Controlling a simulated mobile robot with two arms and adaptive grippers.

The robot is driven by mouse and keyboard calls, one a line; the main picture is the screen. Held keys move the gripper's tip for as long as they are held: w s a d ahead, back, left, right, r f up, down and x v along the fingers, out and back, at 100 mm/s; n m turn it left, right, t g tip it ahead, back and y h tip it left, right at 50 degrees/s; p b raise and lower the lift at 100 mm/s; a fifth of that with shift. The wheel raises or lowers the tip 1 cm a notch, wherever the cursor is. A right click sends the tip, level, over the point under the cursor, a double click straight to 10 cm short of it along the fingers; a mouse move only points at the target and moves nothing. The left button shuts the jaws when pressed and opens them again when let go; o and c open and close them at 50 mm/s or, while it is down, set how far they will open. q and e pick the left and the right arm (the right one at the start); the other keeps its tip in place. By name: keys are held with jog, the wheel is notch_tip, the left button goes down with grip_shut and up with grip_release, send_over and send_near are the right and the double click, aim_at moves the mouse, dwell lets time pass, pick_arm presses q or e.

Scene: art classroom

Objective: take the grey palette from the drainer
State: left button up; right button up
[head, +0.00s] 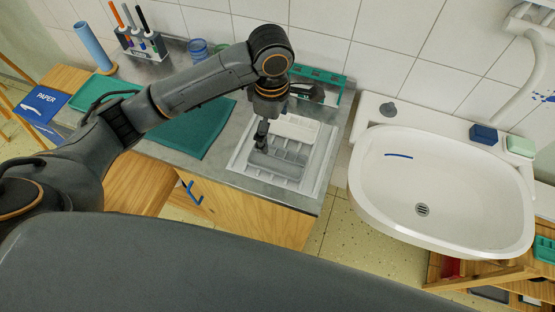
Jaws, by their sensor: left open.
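The white drainer (316,172) stands on the grey counter, left of the sink. The grey palette (280,165) is in the front part of the drainer. A white piece (299,126), perhaps another palette, stands behind it in the drainer. My left gripper (262,143) points down over the left part of the drainer, at the upper left edge of the grey palette. It is open; whether its fingers touch the palette or stand around its edge I cannot tell. My right gripper is not in view.
A white sink (455,190) is to the right, with a blue block (484,134) on its rim. A teal mat (195,128) lies left of the drainer. A green tray (322,76) is behind, by the tiled wall. A pen holder (142,47) and blue jars (198,49) stand further left.

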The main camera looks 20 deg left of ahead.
pick_arm(q)
send_over(278, 162)
jog(key=a, duration=0.1)
jog(key=f, duration=0.8)
jog(key=shift+s+p, duration=0.2)
jog(key=shift+p, duration=0.1)
jog(key=shift+w+d+f+p, duration=0.1)
jog(key=shift+d+f+p, duration=0.1)
jog(key=shift+f, duration=0.75)
jog(key=shift+w+d+f+p, duration=0.1)
jog(key=shift+f+p, duration=0.1)
jog(key=shift+f, duration=0.7)
jog(key=shift+w+d+f+p, duration=0.1)
jog(key=shift+f+p, duration=0.1)
jog(key=shift+f, duration=0.75)
jog(key=c, duration=1.2)
